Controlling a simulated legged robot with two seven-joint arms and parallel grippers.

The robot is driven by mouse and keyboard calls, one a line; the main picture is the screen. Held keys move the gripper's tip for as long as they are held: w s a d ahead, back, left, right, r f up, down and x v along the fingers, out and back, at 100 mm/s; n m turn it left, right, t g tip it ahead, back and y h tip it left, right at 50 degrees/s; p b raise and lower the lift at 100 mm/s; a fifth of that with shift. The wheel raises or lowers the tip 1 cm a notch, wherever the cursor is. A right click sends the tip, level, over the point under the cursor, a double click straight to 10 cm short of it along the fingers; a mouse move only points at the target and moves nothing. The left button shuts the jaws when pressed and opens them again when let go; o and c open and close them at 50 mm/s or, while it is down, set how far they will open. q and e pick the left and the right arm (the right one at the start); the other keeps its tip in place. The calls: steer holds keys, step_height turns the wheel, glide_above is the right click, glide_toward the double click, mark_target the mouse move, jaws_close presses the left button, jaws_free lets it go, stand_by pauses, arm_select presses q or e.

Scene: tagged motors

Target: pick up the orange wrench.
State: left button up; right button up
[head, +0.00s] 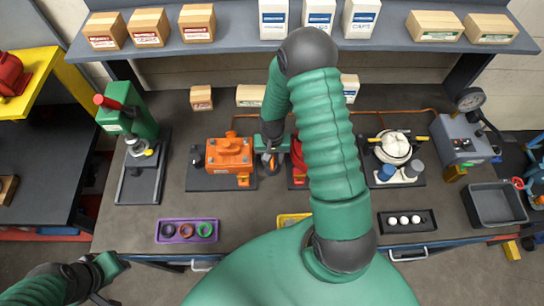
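I cannot pick out an orange wrench for certain in the head view. My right arm reaches over the middle of the bench, and its gripper (270,162) points down between an orange motor-like unit (229,155) and a red object (298,152). The arm partly hides the red object. Small dark and orange parts show at the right fingertips, too small to tell whether anything is held. My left gripper (112,278) is at the lower left, in front of the bench and away from the objects. Its fingers are too small to read.
The grey bench (255,205) holds a green press (127,125), a purple tray (187,231) with rings, a dark tray (407,221) with white balls, a gauge unit (460,138) and a grey bin (495,203). A shelf (236,39) with boxes runs along the back.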

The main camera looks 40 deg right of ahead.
steer(key=shift+w, duration=0.25)
steer(key=c, duration=0.6)
jaws_close()
stand_by(0.5)
